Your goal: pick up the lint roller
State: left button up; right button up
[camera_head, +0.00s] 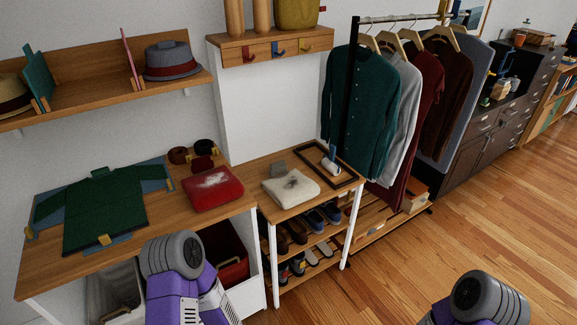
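The lint roller (331,165) has a white roll and a blue handle. It is on the dark-framed tray (349,180) at the back right of the small wooden table, with the handle pointing up in the picture. Nothing covers it. Parts of my two purple and grey arms show at the bottom edge, one left of centre and one at the right. The fingers of both grippers are out of view, and neither arm is near the lint roller.
A hook shelf (270,50) is above. Shoes (298,230) fill the shelves below. Wooden floor (400,260) is clear in front.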

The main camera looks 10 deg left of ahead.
aim_at(329, 162)
jog(key=z, duration=0.55)
jog(key=i, duration=0.8)
jog(key=z, duration=0.4)
